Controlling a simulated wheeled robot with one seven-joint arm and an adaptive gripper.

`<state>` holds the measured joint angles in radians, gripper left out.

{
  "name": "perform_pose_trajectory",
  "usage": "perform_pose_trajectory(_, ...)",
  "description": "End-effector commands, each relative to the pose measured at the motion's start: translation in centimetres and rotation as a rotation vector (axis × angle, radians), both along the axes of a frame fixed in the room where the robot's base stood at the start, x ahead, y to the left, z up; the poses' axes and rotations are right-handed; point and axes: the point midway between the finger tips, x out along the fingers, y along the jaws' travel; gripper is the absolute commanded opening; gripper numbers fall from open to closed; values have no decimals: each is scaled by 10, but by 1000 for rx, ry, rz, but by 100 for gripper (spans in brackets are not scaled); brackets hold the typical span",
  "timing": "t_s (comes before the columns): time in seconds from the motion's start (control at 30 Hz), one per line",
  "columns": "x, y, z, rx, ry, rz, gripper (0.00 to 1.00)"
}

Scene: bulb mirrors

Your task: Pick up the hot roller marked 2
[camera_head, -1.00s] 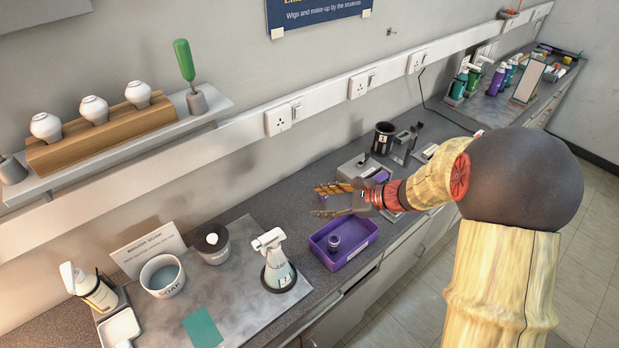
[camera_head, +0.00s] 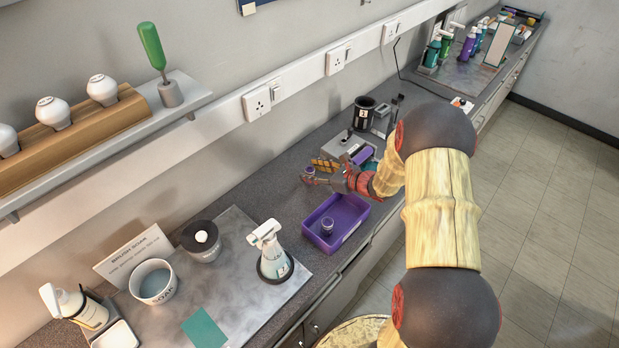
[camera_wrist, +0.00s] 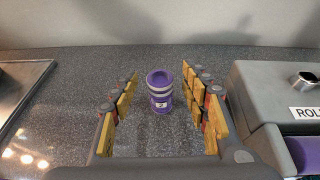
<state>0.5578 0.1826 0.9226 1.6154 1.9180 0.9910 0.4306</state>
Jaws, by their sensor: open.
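A purple roller with pale bands (camera_wrist: 160,92) stands upright on the grey speckled counter in the wrist view. It carries a small white label whose mark is too small to read surely. My gripper (camera_wrist: 160,105) is open, with one yellow-padded finger on each side of this roller and gaps on both sides. In the head view my gripper (camera_head: 318,173) is low over the counter, beside the roller (camera_head: 309,171), which is small there. Another purple roller (camera_head: 327,226) stands in the purple tray (camera_head: 350,208), its mark unreadable.
A grey box labelled "ROL…" (camera_wrist: 262,92) stands close right of my gripper, with a purple roller (camera_wrist: 308,153) at its front. A metal mat (camera_wrist: 22,85) lies left; a wall is behind. In the head view a spray bottle (camera_head: 273,252) stands left of the tray.

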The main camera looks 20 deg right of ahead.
Motion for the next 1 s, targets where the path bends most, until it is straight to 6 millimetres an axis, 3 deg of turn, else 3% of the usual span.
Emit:
perform_pose_trajectory(0.1, 12, 6, -5, 0, -1, 0, 46)
perform_pose_trajectory(0.33, 14, 6, -5, -1, -1, -1, 46)
perform_pose_trajectory(1.0, 13, 6, -5, 0, -1, 0, 8)
